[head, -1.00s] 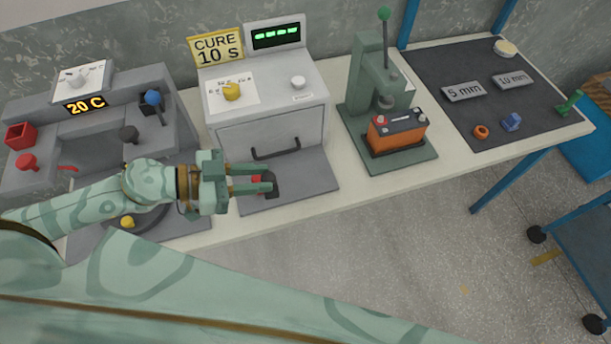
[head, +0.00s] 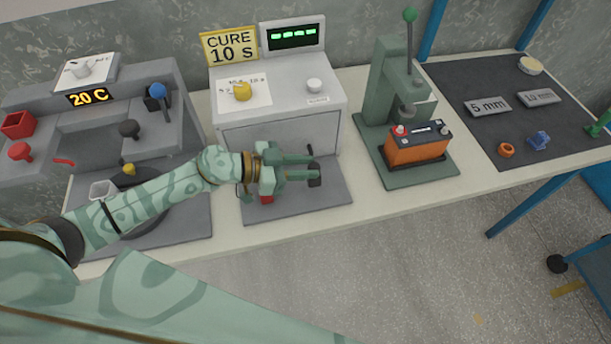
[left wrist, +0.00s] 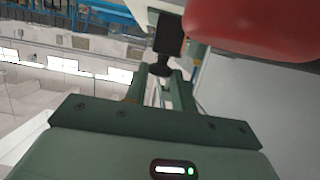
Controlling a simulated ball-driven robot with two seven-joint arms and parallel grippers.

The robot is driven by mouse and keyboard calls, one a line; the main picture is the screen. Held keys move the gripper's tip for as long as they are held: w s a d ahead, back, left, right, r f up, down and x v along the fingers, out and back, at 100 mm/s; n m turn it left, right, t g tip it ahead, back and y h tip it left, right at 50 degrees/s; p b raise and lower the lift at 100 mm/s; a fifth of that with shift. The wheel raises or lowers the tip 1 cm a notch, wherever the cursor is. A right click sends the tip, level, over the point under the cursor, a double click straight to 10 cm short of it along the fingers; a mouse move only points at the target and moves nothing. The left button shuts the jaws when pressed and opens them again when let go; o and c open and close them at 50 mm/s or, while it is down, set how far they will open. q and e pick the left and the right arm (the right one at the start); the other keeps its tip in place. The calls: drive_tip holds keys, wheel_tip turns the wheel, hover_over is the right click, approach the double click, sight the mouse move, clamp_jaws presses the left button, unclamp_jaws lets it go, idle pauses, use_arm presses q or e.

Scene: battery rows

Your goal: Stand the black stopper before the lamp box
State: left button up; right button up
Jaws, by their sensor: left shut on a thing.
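The lamp box (head: 281,100) is the grey box with a yellow dial, a green display and a front handle. A grey plate (head: 335,195) lies before its door. My left gripper (head: 312,174) is over this plate, shut on the black stopper (head: 315,179), which shows dark at the fingertips. I cannot tell whether the stopper touches the plate. In the left wrist view the stopper (left wrist: 160,68) sits between the fingers, dark and narrow-necked. The arm hides part of the plate. My right gripper is out of view.
A small red piece (head: 266,198) is on the plate below my left gripper. The sign "CURE 10 S" (head: 230,47) tops the box. A green press (head: 386,85) with an orange battery (head: 418,148) stands right. The 20 C station (head: 95,130) stands left.

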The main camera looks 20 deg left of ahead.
use_arm(q)
drive_tip(key=f+b, duration=0.1)
drive_tip(key=f, duration=0.1)
drive_tip(key=f+b, duration=0.1)
drive_tip(key=f, duration=0.1)
drive_tip(key=shift+w+d+b, duration=0.1)
drive_tip(key=shift+w+b, duration=0.1)
drive_tip(key=shift+b, duration=0.15)
drive_tip(key=shift+r, duration=0.25)
drive_tip(key=shift+f, duration=0.2)
drive_tip(key=o, duration=1)
drive_tip(key=shift+r, duration=0.25)
drive_tip(key=p+v, duration=0.1)
drive_tip(key=v, duration=0.6)
drive_tip(key=shift+s+a+p, duration=0.15)
drive_tip(key=shift+a+p, duration=0.05)
drive_tip(key=shift+p, duration=0.15)
